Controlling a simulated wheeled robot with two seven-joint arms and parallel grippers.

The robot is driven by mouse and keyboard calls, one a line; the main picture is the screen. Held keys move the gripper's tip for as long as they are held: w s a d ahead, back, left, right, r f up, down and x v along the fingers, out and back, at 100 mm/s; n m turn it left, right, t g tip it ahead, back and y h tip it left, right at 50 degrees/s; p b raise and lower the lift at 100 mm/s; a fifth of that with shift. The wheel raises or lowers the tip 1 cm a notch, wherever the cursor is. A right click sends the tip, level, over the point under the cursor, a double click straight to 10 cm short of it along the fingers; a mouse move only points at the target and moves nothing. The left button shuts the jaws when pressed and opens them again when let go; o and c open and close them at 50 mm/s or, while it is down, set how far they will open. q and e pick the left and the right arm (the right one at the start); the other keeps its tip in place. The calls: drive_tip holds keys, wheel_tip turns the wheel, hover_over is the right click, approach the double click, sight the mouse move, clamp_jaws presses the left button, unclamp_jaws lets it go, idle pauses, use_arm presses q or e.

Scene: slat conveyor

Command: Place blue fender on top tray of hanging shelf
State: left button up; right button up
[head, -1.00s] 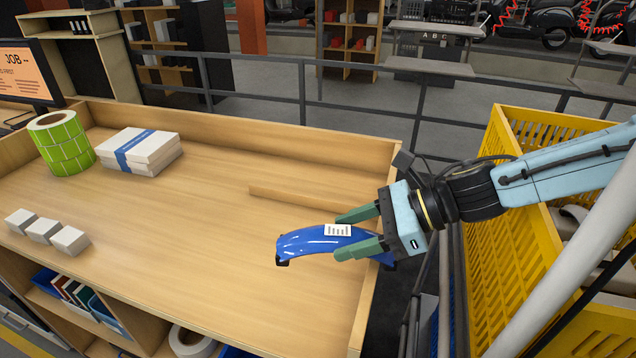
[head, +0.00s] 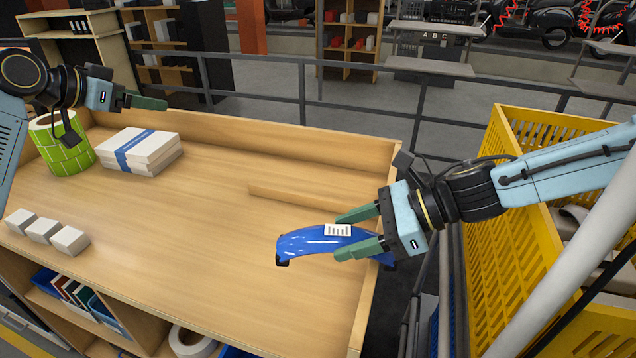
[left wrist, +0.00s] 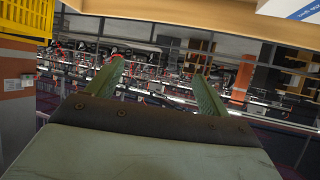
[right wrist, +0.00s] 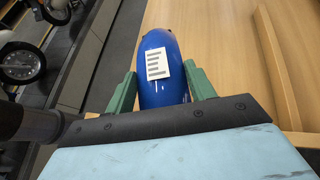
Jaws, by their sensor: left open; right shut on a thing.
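The blue fender (head: 305,243) is a curved, glossy blue piece with a white label, at the right end of the wooden bench. My right gripper (head: 358,231) is shut on it near its right end, one green finger on each side. In the right wrist view the fender (right wrist: 155,44) points away between the fingers (right wrist: 160,88). I cannot tell whether it touches the bench top. My left gripper (head: 150,102) is at the upper left, above the bench's back edge, and its fingers (left wrist: 160,80) are apart and empty. I see no hanging shelf that I can identify.
The wooden bench (head: 190,230) has a raised rim and a clear middle. A green label roll (head: 62,155), a stack of white boxes (head: 150,158) and small white blocks (head: 45,231) stand at its left. A yellow crate (head: 510,200) is at the right, and a rail runs behind.

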use_arm(q)
drive_tip(key=s+d+m+g, duration=0.2)
drive_tip(key=d, duration=0.6)
drive_tip(key=s+d+m+g, duration=0.2)
drive_tip(key=d, duration=0.6)
drive_tip(key=m+g+y, duration=0.5)
drive_tip(key=m+y, duration=0.1)
drive_tip(key=m, duration=0.1)
hover_over(318, 231)
wheel_tip(318, 231, down, 4)
use_arm(e)
drive_tip(key=shift+r, duration=0.1)
use_arm(q)
drive_tip(key=shift+s+f+m+y, duration=0.4)
drive_tip(key=shift+s+f, duration=0.05)
drive_tip(key=shift+s, duration=0.2)
drive_tip(key=shift+f, duration=0.3)
drive_tip(key=f, duration=0.3)
drive_tip(key=w+f, duration=0.1)
drive_tip(key=f, duration=0.7)
drive_tip(key=shift+w, duration=0.25)
